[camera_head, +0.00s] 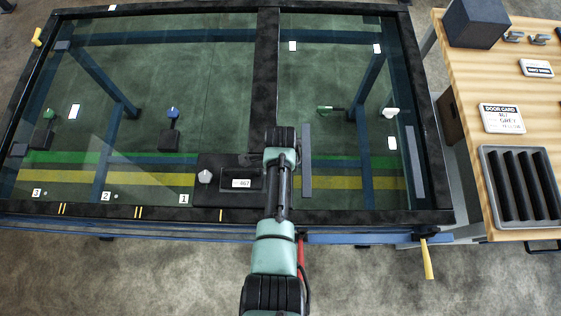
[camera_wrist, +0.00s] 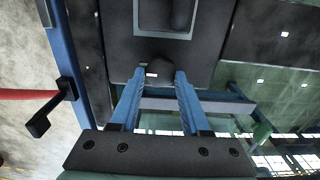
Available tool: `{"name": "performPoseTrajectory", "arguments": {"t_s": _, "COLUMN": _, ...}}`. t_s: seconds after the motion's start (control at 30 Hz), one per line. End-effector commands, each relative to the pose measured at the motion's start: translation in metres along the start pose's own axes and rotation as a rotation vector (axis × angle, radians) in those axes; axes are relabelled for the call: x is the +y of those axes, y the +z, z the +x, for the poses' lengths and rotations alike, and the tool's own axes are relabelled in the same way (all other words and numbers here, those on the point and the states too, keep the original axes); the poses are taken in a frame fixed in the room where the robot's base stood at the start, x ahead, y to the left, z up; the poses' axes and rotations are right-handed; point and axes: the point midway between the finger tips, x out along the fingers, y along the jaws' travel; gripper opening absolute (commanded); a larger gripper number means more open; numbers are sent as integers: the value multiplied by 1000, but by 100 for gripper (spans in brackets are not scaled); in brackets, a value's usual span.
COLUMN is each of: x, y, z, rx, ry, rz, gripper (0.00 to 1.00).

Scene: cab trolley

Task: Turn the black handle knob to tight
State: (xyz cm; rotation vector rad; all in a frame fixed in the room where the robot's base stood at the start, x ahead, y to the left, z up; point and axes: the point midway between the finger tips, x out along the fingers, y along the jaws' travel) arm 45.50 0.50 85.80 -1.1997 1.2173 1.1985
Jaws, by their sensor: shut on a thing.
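The black handle knob (camera_wrist: 161,66) is a dark rounded shape on a black panel, seen in the wrist view between the fingertips. A small white mark sits at its near side. My gripper (camera_wrist: 160,74) has blue fingers, one on each side of the knob, shut on it. In the head view, my arm covers the knob and the gripper. The black plate (camera_head: 214,161) beside my arm carries a pale faceted knob (camera_head: 205,177) and a raised black frame with a "467" label (camera_head: 241,184). The knob's turn position cannot be told.
A black-framed glass panel (camera_head: 267,60) lies on the blue trolley. A wooden bench (camera_head: 461,75) at right holds a slotted dark tray (camera_head: 486,158), a door card (camera_head: 502,118) and a dark box (camera_head: 476,22). A yellow handle (camera_head: 427,259) sticks out at the front right corner.

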Motion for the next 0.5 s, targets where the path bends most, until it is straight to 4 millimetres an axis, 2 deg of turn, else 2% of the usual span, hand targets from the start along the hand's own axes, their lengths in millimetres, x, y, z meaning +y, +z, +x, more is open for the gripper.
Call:
{"name": "performPoseTrajectory", "arguments": {"t_s": 0.07, "x": -2, "y": 0, "z": -1, "rx": -2, "ry": -3, "rz": 5, "gripper": 0}}
{"name": "performPoseTrajectory", "arguments": {"t_s": 0.1, "x": -2, "y": 0, "z": -1, "rx": -2, "ry": -3, "rz": 5, "gripper": 50}}
{"name": "performPoseTrajectory", "arguments": {"t_s": 0.23, "x": -1, "y": 0, "z": -1, "rx": -2, "ry": -3, "rz": 4, "gripper": 73}}
{"name": "performPoseTrajectory", "arguments": {"t_s": 0.27, "x": -1, "y": 0, "z": -1, "rx": -2, "ry": -2, "rz": 3, "gripper": 76}}
{"name": "performPoseTrajectory", "arguments": {"t_s": 0.5, "x": 0, "y": 0, "z": 0, "rx": -2, "ry": -1, "rz": 2, "gripper": 76}}
